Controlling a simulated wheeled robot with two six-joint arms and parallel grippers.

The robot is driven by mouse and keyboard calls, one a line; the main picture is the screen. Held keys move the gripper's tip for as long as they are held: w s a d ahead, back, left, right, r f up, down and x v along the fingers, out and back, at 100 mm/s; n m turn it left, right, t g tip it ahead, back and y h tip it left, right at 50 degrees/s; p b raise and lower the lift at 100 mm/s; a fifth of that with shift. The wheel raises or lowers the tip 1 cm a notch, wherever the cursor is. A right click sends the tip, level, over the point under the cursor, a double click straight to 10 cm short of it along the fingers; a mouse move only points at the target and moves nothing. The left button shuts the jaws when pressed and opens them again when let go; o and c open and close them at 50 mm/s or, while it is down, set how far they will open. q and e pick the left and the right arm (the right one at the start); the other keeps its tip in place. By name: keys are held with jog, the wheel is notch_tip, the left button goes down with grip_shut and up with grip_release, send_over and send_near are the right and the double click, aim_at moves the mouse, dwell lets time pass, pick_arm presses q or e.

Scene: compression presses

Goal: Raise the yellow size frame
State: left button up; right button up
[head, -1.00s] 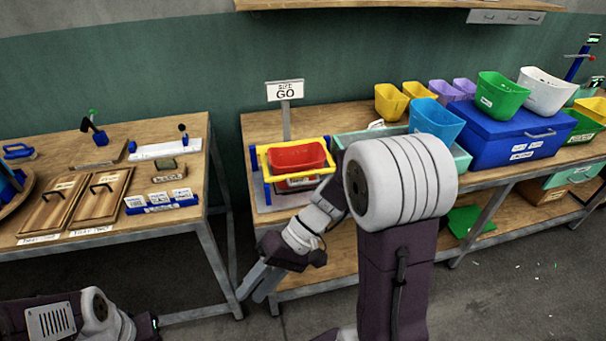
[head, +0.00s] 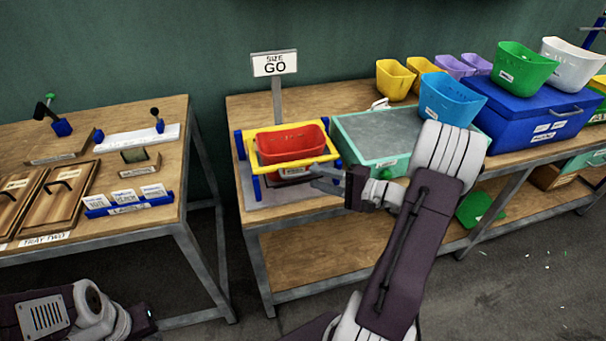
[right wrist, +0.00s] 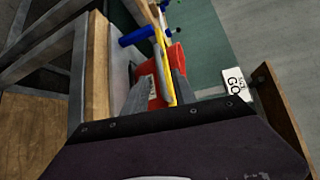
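The yellow size frame (head: 272,169) lies roughly level around the red tub (head: 290,143), between blue posts (head: 239,144) on a grey base under the SIZE GO sign (head: 274,64). My right gripper (head: 322,178) is at the frame's front right corner, its fingers apart. In the right wrist view, the yellow frame (right wrist: 166,68) and red tub (right wrist: 178,58) show just beyond and between the open fingers (right wrist: 157,92). I cannot tell whether the fingers touch the frame. Only part of my left arm shows at the lower left; its gripper is out of sight.
A green-rimmed grey tray (head: 385,172) stands right beside the frame. A blue tub (head: 452,98) and a large blue box (head: 530,115) stand farther right. The left table (head: 95,215) holds wooden boards and cards. A gap separates the two tables.

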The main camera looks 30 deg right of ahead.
aim_at(303, 174)
jog(key=x, duration=0.4)
jog(key=shift+a, duration=0.3)
jog(key=shift+w+a, duration=0.1)
jog(key=shift+w, duration=0.3)
grip_shut()
dwell(0.8)
